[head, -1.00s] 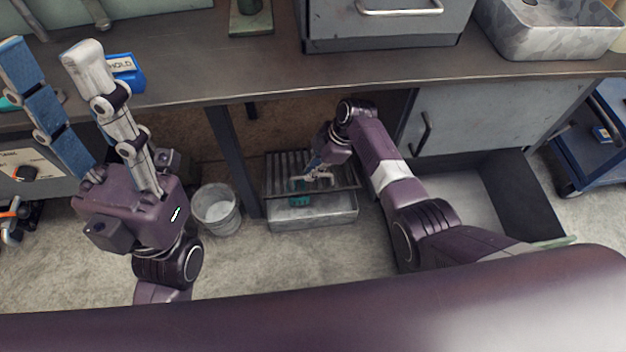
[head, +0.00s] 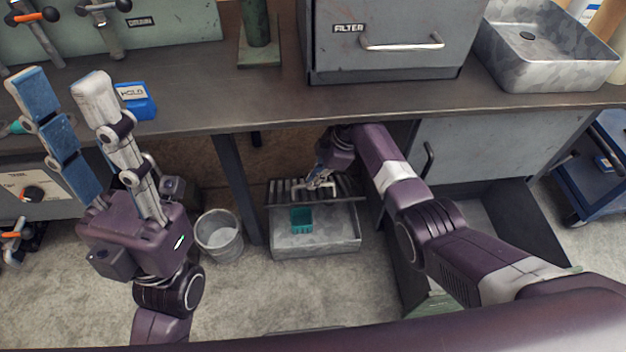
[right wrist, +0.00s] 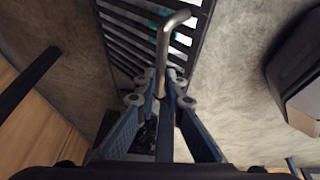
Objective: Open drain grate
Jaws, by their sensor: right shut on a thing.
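The drain grate (head: 345,187) is a dark barred panel over a grey drain box (head: 335,238) on the floor under the bench. It stands back toward the rear, and the front of the box shows open, with a teal basket (head: 301,219) inside. My right gripper (head: 322,180) is at the grate's metal handle. In the right wrist view the gripper (right wrist: 160,88) is shut on the bent handle (right wrist: 168,42), with the grate bars (right wrist: 125,40) behind it. My left gripper (head: 55,95) is raised, open and empty, its two fingers wide apart, left of the bucket.
A grey bucket (head: 219,234) stands left of the drain box. A bench leg (head: 237,190) rises between them. The bench top (head: 210,105) overhangs the drain. An open dark drawer (head: 525,205) lies to the right. A blue box marked HOLD (head: 136,101) sits on the bench.

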